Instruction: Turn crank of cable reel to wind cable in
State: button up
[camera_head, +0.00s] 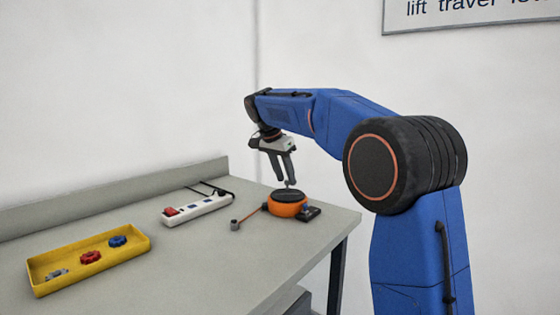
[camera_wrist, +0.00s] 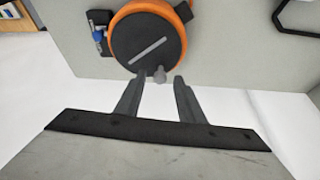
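The cable reel (camera_head: 287,209) has an orange body and a black top, and sits near the right end of the bench. In the wrist view the reel (camera_wrist: 125,40) shows its round black face with a pale bar across it. A small grey crank knob (camera_wrist: 160,75) stands at the edge of that face. An orange-red cable (camera_head: 250,215) runs left from the reel to a small grey end piece (camera_head: 235,225). My gripper (camera_head: 288,182) points down over the reel. In the wrist view its fingers (camera_wrist: 159,80) are apart, one on each side of the knob, with visible gaps; contact is not seen.
The grey bench (camera_head: 190,255) has a raised back edge. A white power strip (camera_head: 205,207) with a red switch lies left of the reel. A yellow tray (camera_head: 135,230) with red, blue and grey parts is at the front left. The bench's right edge is close to the reel.

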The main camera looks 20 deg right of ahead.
jog(key=v, duration=1.7)
jog(key=shift+w+d, duration=0.1)
